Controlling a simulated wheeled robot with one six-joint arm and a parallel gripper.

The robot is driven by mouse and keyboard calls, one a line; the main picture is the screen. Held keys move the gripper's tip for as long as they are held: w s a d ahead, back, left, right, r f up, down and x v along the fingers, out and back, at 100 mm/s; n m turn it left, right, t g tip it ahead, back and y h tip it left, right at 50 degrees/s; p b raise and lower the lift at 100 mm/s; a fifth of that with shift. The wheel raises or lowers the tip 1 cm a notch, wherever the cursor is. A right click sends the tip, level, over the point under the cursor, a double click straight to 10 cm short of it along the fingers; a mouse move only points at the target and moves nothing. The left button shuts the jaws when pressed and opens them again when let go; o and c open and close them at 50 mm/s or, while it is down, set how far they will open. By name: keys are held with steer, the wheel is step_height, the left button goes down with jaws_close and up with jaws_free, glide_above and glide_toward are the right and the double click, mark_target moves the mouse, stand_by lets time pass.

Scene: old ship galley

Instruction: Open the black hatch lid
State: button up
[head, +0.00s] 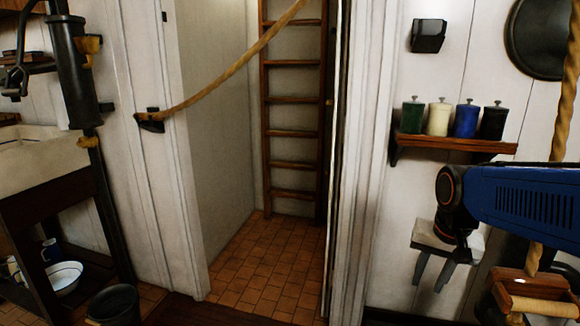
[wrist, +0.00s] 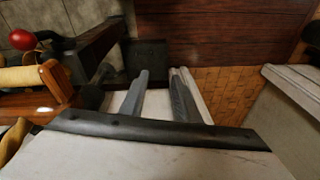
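A small dark square plate (wrist: 147,57) with faint marks lies low beyond my fingertips in the wrist view, beside reddish-brown boards. It looks like the black hatch lid and lies flat; I cannot make out a handle. I cannot pick it out in the head view. My gripper (head: 428,286) points down in front of the white wall at the right of the head view. In the wrist view my gripper (wrist: 160,72) has its two grey fingers apart with nothing between them. The plate shows beyond the fingers, apart from them.
A wooden roller (head: 540,304) stands right of my gripper and a rope (head: 566,110) hangs there. A shelf (head: 455,142) with several canisters is above. A doorway with a ladder (head: 292,165) is mid-view, a rope (head: 235,68) across it. A black bucket (head: 115,304) is at lower left.

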steer(key=s+a+f+n+t, duration=0.1)
steer(key=s+n, duration=0.4)
steer(key=s, duration=0.7)
steer(key=shift+s+a+f+t, duration=0.2)
steer(key=shift+a+f+t, duration=0.15)
steer(key=shift+a+t, duration=0.35)
steer(key=shift+s+f, duration=0.1)
steer(key=shift+s, duration=0.15)
steer(key=shift+c, duration=1.1)
steer(key=shift+s, duration=0.1)
jaws_close()
steer(key=shift+s+f, duration=0.1)
